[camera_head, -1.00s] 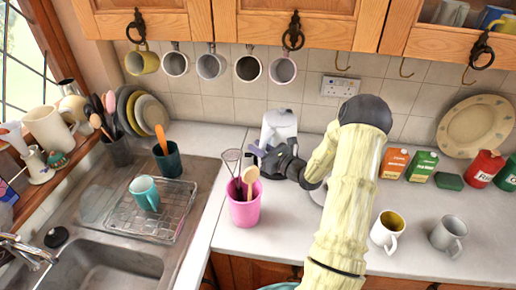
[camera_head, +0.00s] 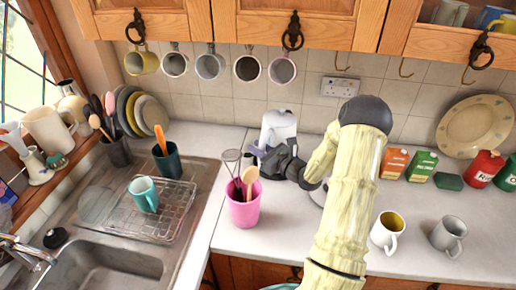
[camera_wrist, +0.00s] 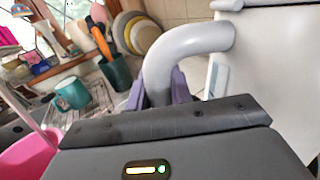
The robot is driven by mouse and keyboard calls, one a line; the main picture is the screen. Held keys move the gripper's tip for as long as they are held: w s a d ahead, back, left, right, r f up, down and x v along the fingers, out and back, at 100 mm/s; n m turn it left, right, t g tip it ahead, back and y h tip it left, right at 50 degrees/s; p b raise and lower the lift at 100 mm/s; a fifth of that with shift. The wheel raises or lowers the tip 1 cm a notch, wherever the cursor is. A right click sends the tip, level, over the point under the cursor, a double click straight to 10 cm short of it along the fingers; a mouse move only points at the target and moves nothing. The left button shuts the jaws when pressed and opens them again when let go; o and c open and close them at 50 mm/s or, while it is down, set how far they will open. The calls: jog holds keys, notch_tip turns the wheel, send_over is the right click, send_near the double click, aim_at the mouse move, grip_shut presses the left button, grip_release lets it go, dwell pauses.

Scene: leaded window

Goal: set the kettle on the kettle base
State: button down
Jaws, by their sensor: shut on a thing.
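The white kettle (camera_head: 279,126) stands upright at the back of the counter, near the tiled wall. My gripper (camera_head: 262,153) is in front of it. In the wrist view the purple fingers of my gripper (camera_wrist: 160,90) are shut on the kettle's thick grey curved handle (camera_wrist: 190,44). The kettle's white body (camera_wrist: 268,65) fills the right of that view. The kettle's underside is hidden by my gripper, so I cannot tell what it rests on. I cannot make out the kettle base for certain; my arm covers much of the counter to the right.
A pink utensil pot (camera_head: 244,210) stands close in front and left of my gripper. A white mug (camera_head: 387,232) and grey mug (camera_head: 448,236) stand right of my arm. Mugs hang above. The sink is left.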

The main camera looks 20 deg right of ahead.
jog(key=shift+f+b, duration=0.3)
jog(key=shift+b, duration=0.05)
dwell(0.3)
jog(key=c, duration=1.5)
grip_release()
jog(key=shift+c, duration=0.2)
jog(key=v, duration=1.1)
jog(key=shift+f, duration=0.2)
jog(key=shift+s, duration=0.15)
